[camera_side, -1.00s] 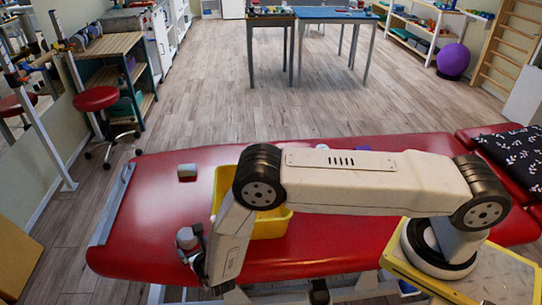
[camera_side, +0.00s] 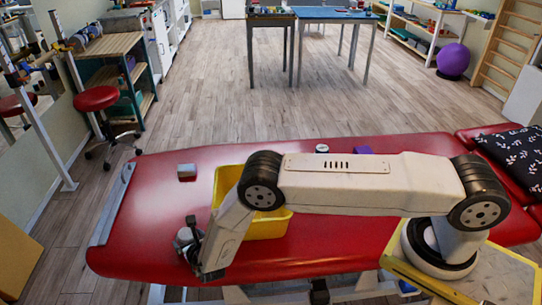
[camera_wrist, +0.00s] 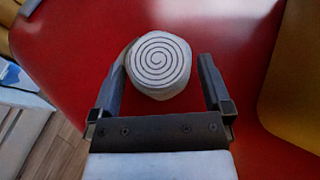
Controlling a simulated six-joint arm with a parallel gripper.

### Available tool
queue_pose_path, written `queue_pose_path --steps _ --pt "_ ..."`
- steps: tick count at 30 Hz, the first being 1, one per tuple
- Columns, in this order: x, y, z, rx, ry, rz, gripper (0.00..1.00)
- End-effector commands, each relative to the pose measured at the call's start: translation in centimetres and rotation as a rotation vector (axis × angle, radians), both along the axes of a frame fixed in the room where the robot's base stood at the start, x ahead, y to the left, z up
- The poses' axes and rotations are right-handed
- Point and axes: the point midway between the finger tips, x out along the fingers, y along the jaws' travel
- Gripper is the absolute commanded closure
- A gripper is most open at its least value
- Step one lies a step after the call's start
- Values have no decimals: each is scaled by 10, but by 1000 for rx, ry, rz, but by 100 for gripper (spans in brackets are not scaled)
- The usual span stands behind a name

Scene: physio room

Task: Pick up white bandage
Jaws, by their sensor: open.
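The white bandage (camera_wrist: 158,65) is a roll with a spiral on its end face, resting on the red treatment table (camera_wrist: 80,40). In the wrist view it lies between the two fingers of my gripper (camera_wrist: 162,75), closer to the left finger, with a gap to the right one. In the side view the bandage (camera_side: 185,240) sits near the table's front left part, partly hidden by my gripper (camera_side: 192,245). My gripper is open; whether the left finger touches the bandage I cannot tell.
A yellow bin (camera_side: 266,225) stands on the table to the right of the bandage, partly behind my arm. A small grey and red block (camera_side: 187,172), a small round white item (camera_side: 322,148) and a purple block (camera_side: 363,150) lie towards the far edge. The table's left end is clear.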

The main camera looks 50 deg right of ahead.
Motion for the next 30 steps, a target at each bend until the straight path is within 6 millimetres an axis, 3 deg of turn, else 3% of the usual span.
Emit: queue_pose_path --steps 6,23,30 --pt "11 -4 -5 0 0 -1 0" --pt "12 -4 -5 0 0 0 0" --pt "12 -4 -5 0 0 0 73"
